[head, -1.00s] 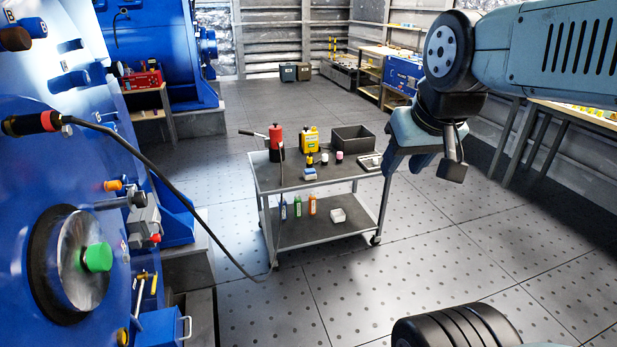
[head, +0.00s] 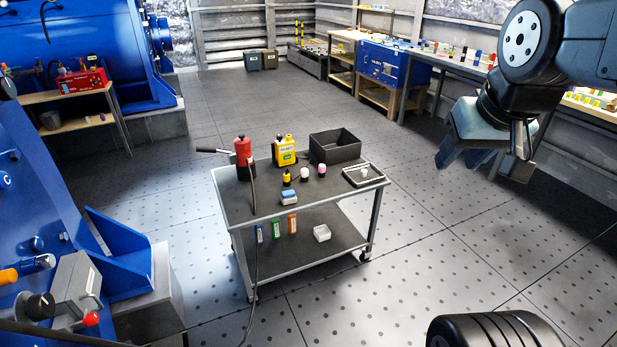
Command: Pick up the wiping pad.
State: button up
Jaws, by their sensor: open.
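A small blue and white block (head: 289,197), which looks like the wiping pad, lies on the top shelf of the grey cart (head: 262,205), near its front edge. It is small in the picture, so its detail is hard to tell. My gripper (head: 481,160) is at the upper right of the head view, up in the air to the right of the cart. It is open, apart from the pad, and no object shows between its fingers.
Around the pad stand a red can (head: 243,152), a yellow container (head: 286,149), small bottles, a black bin (head: 335,146) and a tray (head: 363,175). A dark cable (head: 254,235) hangs past the cart's left front. Floor right of the cart is clear.

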aim_at(287, 197)
jog(key=u, duration=0.15)
jog(key=i, duration=1.2)
jog(key=u, duration=0.65)
